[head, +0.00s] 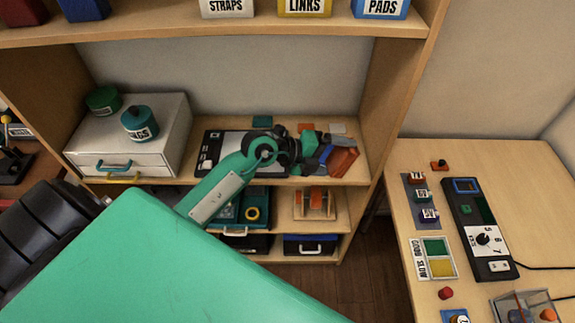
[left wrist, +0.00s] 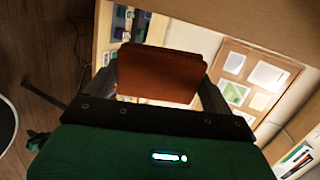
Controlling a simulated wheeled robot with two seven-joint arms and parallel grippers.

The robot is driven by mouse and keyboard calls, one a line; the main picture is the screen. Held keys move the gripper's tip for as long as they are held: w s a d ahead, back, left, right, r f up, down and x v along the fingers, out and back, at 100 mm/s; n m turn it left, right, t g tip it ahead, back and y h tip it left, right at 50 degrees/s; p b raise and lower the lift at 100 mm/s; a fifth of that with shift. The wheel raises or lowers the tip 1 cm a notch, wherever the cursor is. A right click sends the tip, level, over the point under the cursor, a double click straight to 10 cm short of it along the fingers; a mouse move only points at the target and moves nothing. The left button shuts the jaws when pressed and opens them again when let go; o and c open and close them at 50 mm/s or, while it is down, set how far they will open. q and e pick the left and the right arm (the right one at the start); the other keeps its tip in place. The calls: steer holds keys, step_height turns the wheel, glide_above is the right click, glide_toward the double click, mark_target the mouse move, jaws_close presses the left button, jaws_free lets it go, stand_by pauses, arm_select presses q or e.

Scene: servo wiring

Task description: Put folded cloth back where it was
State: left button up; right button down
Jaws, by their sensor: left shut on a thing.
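The folded cloth (head: 343,162) is rust-orange and hangs in front of the right part of the middle shelf. My left gripper (head: 326,151) is shut on it. In the left wrist view the cloth (left wrist: 160,73) shows as a flat brown block between the two fingers. I cannot tell from these views whether the cloth touches the shelf board. My right gripper is not in view.
The middle shelf holds a white drawer box (head: 128,147) with jars on top, a black-framed board (head: 211,150) and small coloured pieces (head: 306,127). An orange-sided holder (head: 315,203) stands below. The shelf's right side panel (head: 385,90) is close. A side table (head: 500,160) carries devices.

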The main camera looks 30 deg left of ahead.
mark_target(330, 158)
arm_select(q)
steer(key=w+f+m+g, duration=0.1)
steer(key=w+f+g+y+b, duration=0.1)
steer(key=f+g, duration=0.1)
steer(key=shift+a+f+m, duration=0.1)
steer(key=shift+f+m, duration=0.15)
steer(key=shift+m, duration=0.15)
steer(key=w+a+f+g+y+b, duration=0.1)
steer(key=a+g+y+b, duration=0.3)
steer(key=a, duration=0.5)
steer(key=w+a+f+g+y+b, duration=0.15)
steer(key=a+y, duration=0.35)
steer(key=a, duration=0.5)
steer(key=shift+m+g, duration=0.25)
steer(key=shift+m, duration=0.05)
step_height(330, 158, down, 5)
steer(key=shift+w+f+p, duration=0.1)
steer(key=shift+w+p, duration=0.05)
steer(key=shift+p, duration=0.25)
step_height(330, 158, down, 4)
steer(key=shift+f+p, duration=0.1)
steer(key=shift+p, duration=0.3)
steer(key=o, duration=0.7)
